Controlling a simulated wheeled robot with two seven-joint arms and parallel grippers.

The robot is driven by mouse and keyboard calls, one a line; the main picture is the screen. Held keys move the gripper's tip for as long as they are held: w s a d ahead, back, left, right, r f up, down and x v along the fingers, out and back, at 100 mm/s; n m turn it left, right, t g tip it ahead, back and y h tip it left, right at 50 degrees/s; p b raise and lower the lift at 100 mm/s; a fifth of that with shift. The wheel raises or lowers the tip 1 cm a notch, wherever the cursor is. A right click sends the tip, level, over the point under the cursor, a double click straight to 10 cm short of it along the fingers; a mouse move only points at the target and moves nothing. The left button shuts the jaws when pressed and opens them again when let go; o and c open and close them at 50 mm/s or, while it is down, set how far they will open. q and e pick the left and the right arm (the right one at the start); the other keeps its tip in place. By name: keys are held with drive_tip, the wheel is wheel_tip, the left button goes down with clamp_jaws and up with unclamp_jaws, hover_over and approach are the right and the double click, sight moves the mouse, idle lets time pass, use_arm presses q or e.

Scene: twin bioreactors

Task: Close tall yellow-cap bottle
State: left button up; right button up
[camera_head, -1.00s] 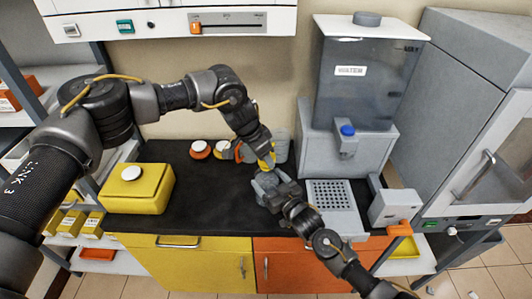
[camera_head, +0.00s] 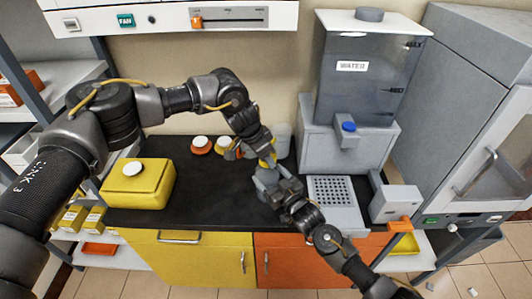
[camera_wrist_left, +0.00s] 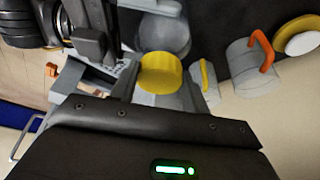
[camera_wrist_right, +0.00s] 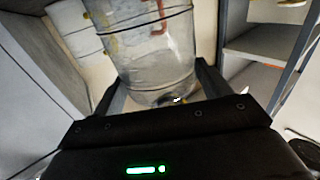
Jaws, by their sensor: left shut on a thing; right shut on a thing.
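The yellow cap (camera_wrist_left: 160,72) is between the fingers of my left gripper (camera_wrist_left: 160,88), which is shut on it. In the head view my left gripper (camera_head: 268,157) is just above my right gripper (camera_head: 266,182) over the dark counter. My right gripper is shut on the clear bottle (camera_wrist_right: 155,50), which fills the space between its fingers in the right wrist view. The bottle's grey rounded body (camera_wrist_left: 168,30) lies just beyond the cap in the left wrist view. In the head view the bottle is mostly hidden by the grippers. Whether the cap is seated cannot be told.
A grey water dispenser (camera_head: 352,90) and perforated plate (camera_head: 334,190) stand right of the grippers. A yellow box (camera_head: 138,185) is at left. An orange-handled vessel (camera_wrist_left: 252,68) and white-topped orange container (camera_head: 201,146) stand behind.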

use_arm(q)
drive_tip(key=shift+f, duration=0.55)
idle(0.5)
